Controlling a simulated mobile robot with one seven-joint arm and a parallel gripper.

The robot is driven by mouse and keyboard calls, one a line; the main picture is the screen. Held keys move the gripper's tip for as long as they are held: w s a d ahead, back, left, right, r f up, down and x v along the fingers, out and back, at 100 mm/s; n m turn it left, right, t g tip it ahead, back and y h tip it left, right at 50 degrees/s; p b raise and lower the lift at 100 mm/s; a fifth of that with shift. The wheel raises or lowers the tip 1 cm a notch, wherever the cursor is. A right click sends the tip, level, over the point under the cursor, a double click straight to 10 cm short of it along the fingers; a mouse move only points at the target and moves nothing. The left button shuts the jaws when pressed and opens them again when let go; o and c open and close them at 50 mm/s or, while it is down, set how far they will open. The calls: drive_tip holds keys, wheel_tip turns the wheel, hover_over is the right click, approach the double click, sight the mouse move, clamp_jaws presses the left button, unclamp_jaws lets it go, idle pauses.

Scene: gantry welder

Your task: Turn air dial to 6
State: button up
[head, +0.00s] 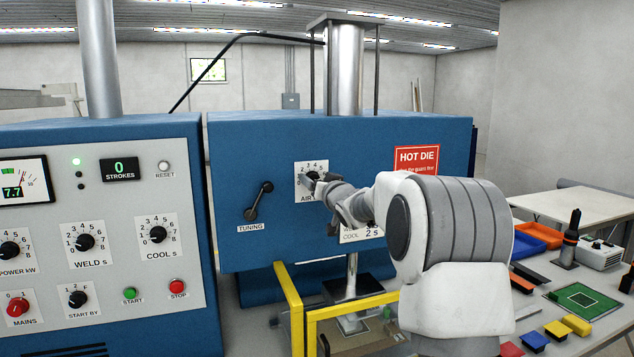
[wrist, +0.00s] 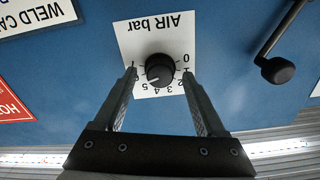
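The air dial is a round black knob (wrist: 160,70) on a white plate (wrist: 148,40) marked "AIR bar", upside down in the wrist view. Its white pointer mark lies toward the lower left there, between 5 and 7; the numeral beside it is hard to read. My gripper (wrist: 160,76) is open, with one finger on each side of the knob and visible gaps between. In the head view my gripper (head: 318,185) is at the air plate (head: 312,168) on the blue machine face and hides much of the dial.
A black tuning crank (head: 258,200) sits left of the air plate; it also shows in the wrist view (wrist: 277,69). A red "HOT DIE" sign (head: 416,159) is to the right. A yellow guard frame (head: 290,305) stands below. The control panel (head: 115,235) is at left.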

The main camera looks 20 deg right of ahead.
drive_tip(key=shift+s, duration=0.15)
drive_tip(key=s+b, duration=0.3)
drive_tip(key=s, duration=1.4)
drive_tip(key=shift+s, duration=0.15)
